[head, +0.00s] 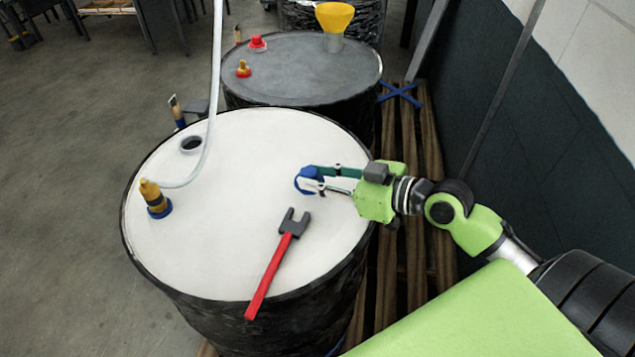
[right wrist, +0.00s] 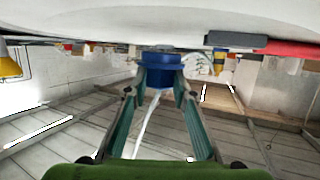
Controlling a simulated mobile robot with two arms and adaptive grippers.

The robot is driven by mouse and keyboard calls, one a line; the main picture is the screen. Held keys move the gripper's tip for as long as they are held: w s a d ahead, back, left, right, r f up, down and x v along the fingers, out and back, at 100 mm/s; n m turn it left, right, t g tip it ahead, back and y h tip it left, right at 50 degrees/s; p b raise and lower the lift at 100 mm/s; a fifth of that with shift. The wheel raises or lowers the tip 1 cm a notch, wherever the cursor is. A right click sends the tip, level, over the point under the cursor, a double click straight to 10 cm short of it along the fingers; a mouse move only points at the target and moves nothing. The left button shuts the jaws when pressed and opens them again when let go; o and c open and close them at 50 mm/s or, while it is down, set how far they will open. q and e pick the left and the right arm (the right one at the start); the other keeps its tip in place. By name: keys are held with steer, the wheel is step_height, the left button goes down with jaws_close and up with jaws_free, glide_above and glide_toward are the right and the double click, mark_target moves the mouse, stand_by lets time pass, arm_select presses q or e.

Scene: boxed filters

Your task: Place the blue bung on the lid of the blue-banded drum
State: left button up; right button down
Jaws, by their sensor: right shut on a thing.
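The blue bung (head: 306,181) is between the fingertips of my right gripper (head: 318,181), over the right half of the near drum's white lid (head: 225,255). In the right wrist view the bung (right wrist: 160,68) sits between the two fingers of the gripper (right wrist: 160,85), close against the lid surface (right wrist: 120,30). I cannot tell whether it touches the lid. The near drum has a dark wrapped side; no blue band shows clearly on it. A yellow fitting with a blue base (head: 156,200) stands at the lid's left edge. My left gripper is not in view.
A red-handled tool (head: 268,275) with a grey forked head lies on the lid near the gripper. A dark-rimmed opening (head: 191,144) and a white hose (head: 212,120) are at the lid's left. Behind stands a grey-lidded drum (head: 290,75) with red pieces and a yellow funnel (head: 335,17).

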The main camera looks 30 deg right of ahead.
step_height(320, 180, down, 2)
steer(key=shift+f, duration=0.4)
steer(key=c, duration=1.7)
jaws_free()
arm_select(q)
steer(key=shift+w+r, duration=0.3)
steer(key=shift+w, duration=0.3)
